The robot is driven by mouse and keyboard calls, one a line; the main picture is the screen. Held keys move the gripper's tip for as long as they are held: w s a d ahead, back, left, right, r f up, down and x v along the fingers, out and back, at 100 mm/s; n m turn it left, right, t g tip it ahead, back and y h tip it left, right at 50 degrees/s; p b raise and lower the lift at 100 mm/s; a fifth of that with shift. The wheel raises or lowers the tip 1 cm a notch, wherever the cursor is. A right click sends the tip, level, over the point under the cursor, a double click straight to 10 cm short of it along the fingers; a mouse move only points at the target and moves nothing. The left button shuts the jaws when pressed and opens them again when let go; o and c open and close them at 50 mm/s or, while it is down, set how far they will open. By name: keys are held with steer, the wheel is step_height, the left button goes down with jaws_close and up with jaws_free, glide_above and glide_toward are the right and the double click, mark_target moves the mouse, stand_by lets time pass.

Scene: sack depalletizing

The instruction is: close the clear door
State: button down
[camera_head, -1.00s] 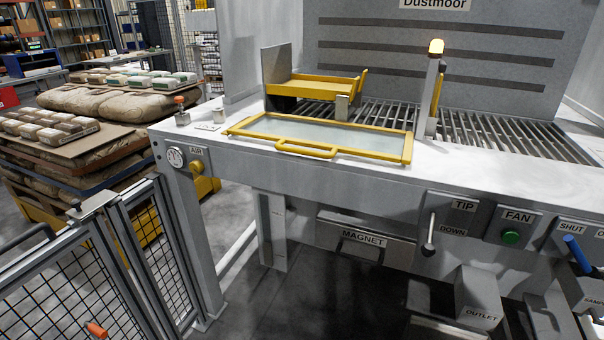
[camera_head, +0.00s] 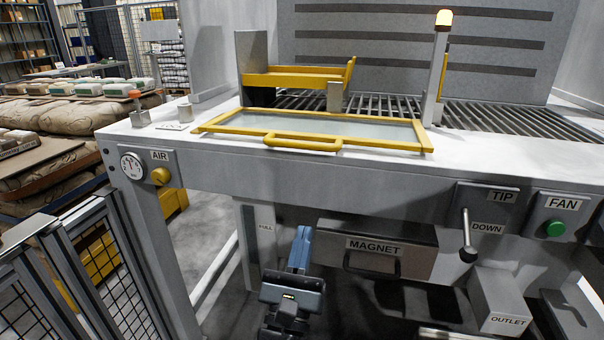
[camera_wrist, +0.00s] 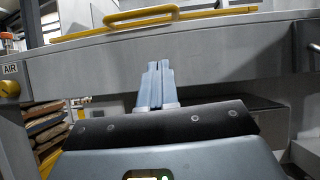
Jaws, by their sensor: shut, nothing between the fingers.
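The clear door (camera_head: 228,122) is a pale see-through panel in a yellow frame with a yellow bar handle (camera_head: 303,143) along its front edge. It lies flat on the machine's grey top, in front of the roller grate. In the wrist view the yellow handle (camera_wrist: 142,15) shows at the top, above the machine's front panel. My gripper (camera_head: 301,232) is low in front of the machine, below the door and left of the magnet drawer. Its blue fingers are shut and empty, pointing up; they also show in the wrist view (camera_wrist: 158,68).
A yellow tray (camera_head: 300,78) stands behind the door, with a lit amber beacon post (camera_head: 437,70) to its right. The magnet drawer (camera_head: 372,247) and tip lever (camera_head: 467,238) jut from the front. A mesh fence (camera_head: 85,265) stands at left.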

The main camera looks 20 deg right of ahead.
steer(key=shift+m, duration=0.4)
steer(key=p+x, duration=0.1)
steer(key=x, duration=0.3)
steer(key=r+p+x, duration=0.1)
steer(key=x, duration=0.3)
steer(key=a+p+x, duration=0.1)
steer(key=x, duration=0.3)
steer(key=shift+d+r+p, duration=0.15)
steer(key=shift+r+p, duration=0.15)
steer(key=shift+r, duration=0.3)
steer(key=shift+d+r, duration=0.1)
steer(key=shift+r, duration=0.3)
